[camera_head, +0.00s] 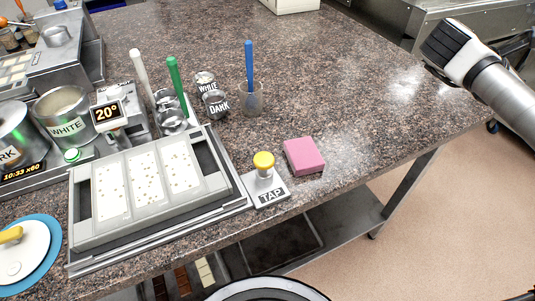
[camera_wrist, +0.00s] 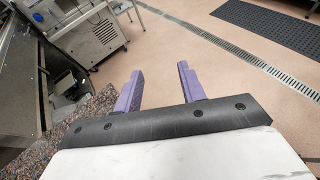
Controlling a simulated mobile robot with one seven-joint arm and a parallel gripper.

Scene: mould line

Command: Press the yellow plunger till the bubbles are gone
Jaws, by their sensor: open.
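The yellow plunger (camera_head: 263,161) stands upright on a small grey base marked TAP, near the front edge of the stone counter. To its left lies the grey mould tray (camera_head: 87,206) with three white-filled panels. Small yellowish specks, which look like bubbles, dot all three panels. My arm reaches in at the upper right of the head view, far from the plunger, and its fingertips are not seen there. In the wrist view my gripper (camera_wrist: 160,85) shows two purple fingers spread apart with nothing between them. It points out over the floor.
A pink block (camera_head: 304,156) lies just right of the plunger. Behind stand a clear cup (camera_head: 252,98) with a blue-handled tool, small WHITE and DARK pots, and a 20° display (camera_head: 107,112). The counter's right half is clear. A wheeled machine (camera_wrist: 100,35) stands on the floor.

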